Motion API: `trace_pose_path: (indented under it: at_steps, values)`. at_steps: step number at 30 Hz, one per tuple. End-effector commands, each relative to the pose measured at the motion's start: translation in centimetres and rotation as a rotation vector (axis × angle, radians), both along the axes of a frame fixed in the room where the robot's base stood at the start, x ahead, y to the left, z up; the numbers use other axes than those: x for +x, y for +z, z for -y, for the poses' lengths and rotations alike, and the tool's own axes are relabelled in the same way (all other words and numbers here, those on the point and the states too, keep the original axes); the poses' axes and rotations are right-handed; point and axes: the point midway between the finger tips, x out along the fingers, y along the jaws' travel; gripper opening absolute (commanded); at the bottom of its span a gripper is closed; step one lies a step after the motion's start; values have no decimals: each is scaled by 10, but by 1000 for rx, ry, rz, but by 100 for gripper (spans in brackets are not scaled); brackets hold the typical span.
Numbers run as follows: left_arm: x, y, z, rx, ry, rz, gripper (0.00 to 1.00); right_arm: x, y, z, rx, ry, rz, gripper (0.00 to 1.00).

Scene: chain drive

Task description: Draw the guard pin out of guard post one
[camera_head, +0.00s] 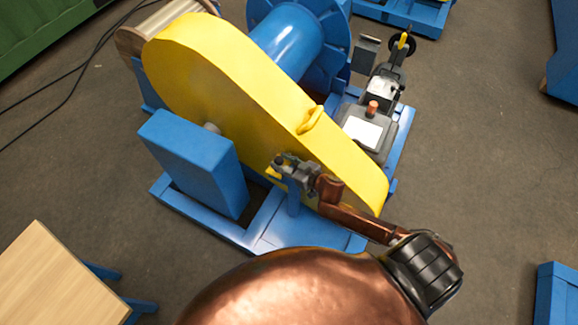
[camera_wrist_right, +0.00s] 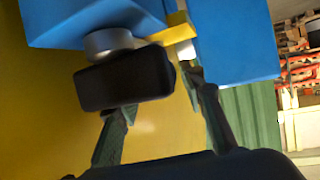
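The yellow chain guard (camera_head: 245,95) stands on a blue base frame. A blue guard post (camera_head: 293,203) stands at its near side. My right gripper (camera_head: 283,165) is at the top of this post, beside the guard. In the right wrist view, the fingers of my right gripper (camera_wrist_right: 160,92) stand apart. A black block (camera_wrist_right: 124,80) on a grey cylinder (camera_wrist_right: 108,43) covers the left fingertip; I cannot tell whether this is the guard pin. A small yellow tab (camera_wrist_right: 181,27) shows between blue parts. The pin is not clear in the head view. My left gripper is out of view.
A yellow handle (camera_head: 311,119) sits on the guard. A blue drum (camera_head: 290,40) and a grey unit (camera_head: 367,130) lie behind. A wooden-topped table (camera_head: 55,280) is at lower left.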

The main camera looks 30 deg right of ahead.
Motion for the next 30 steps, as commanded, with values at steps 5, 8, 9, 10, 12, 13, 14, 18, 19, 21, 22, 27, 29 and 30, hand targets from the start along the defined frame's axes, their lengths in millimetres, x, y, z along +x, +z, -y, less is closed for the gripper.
trace_pose_path:
  at_steps: [5,8,9,10,12,13,14,18,19,21,22,27,29,30]
  values:
    - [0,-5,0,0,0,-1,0,15,-7,-4,1,0,-1,37]
    - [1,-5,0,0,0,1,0,18,-8,-6,1,1,0,37]
    - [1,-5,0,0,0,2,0,18,-8,-6,1,1,0,37]
    - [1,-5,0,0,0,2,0,18,-8,-6,1,1,0,37]
    - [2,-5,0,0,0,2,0,18,-8,-6,1,1,0,37]
    - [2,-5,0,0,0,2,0,18,-8,-6,1,1,0,37]
    - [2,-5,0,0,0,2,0,18,-8,-6,1,1,0,37]
    - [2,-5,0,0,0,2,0,18,-8,-6,1,1,0,31]
    - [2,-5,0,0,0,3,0,18,-8,-6,1,1,0,29]
    - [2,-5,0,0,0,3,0,18,-7,-5,1,1,0,24]
    - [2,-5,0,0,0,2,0,18,-7,-5,1,1,0,22]
    - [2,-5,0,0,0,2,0,18,-8,-5,1,0,0,10]
    - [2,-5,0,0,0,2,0,18,-8,-5,1,0,0,6]
    - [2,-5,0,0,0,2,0,18,-8,-5,1,0,0,4]
